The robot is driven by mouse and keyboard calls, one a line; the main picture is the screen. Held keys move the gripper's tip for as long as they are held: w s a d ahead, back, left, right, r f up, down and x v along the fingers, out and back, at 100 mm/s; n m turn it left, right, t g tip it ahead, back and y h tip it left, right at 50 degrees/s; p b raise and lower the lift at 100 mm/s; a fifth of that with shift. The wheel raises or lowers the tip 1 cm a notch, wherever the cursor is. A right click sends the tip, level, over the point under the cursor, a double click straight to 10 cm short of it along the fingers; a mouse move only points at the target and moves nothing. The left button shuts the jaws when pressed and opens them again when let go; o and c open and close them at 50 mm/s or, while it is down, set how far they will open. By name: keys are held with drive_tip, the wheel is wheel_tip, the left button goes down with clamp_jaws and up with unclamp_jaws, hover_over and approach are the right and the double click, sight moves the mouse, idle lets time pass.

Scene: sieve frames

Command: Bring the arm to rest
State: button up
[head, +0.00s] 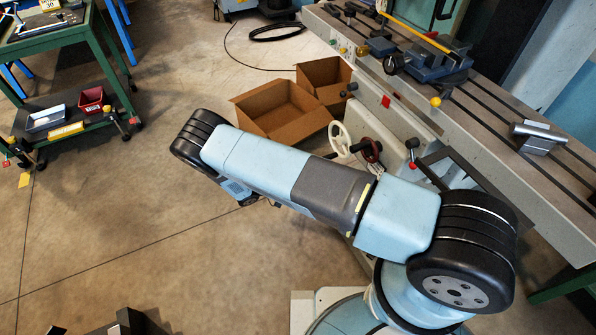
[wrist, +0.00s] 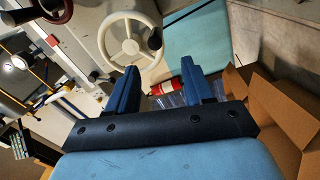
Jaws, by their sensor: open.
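My light-blue and black arm (head: 285,170) stretches from the lower right to the middle left in the head view, raised over the floor. Its end bends down out of sight, and my gripper is hidden there or nearly so. In the wrist view my gripper (wrist: 161,82) has two blue fingers standing apart. Nothing is held between them. Behind the gap lie a red and white item and some clear items, too small to name surely. A white handwheel (wrist: 131,37) shows beyond the left finger; it also shows on the machine in the head view (head: 339,139).
A long slotted machine table (head: 490,110) with clamps and a vise runs along the right. Open cardboard boxes (head: 278,112) stand beyond the arm; cardboard (wrist: 285,110) is close right of the gripper. A green cart (head: 75,50) stands upper left. The left floor is largely clear.

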drive_tip(key=d+r+m+g+y, duration=0.1)
drive_tip(key=d+r+g+y, duration=0.25)
drive_tip(key=r, duration=1.05)
drive_tip(key=d+r+m+g+y, duration=0.25)
drive_tip(key=d+r, duration=0.25)
drive_tip(key=r, duration=0.9)
drive_tip(key=d+r+m+g+y, duration=0.1)
drive_tip(key=d+r+g+y, duration=0.3)
drive_tip(key=r, duration=1)
drive_tip(key=s+d+r+t+y, duration=0.1)
drive_tip(key=s+d+r+y, duration=0.1)
drive_tip(key=s+d+r, duration=0.4)
drive_tip(key=s+d+r+t+y, duration=0.25)
drive_tip(key=s+r, duration=0.25)
drive_tip(key=r, duration=0.4)
drive_tip(key=s+d+r+n+t+y, duration=0.1)
drive_tip(key=s+d+r+t, duration=0.1)
drive_tip(key=s, duration=0.6)
drive_tip(key=s+d+r+n+t, duration=0.1)
drive_tip(key=s+r+t, duration=0.1)
drive_tip(key=s+r, duration=0.2)
drive_tip(key=shift+s+d+y, duration=0.35)
drive_tip(key=shift+s+d, duration=0.05)
drive_tip(key=shift+s, duration=1.5)
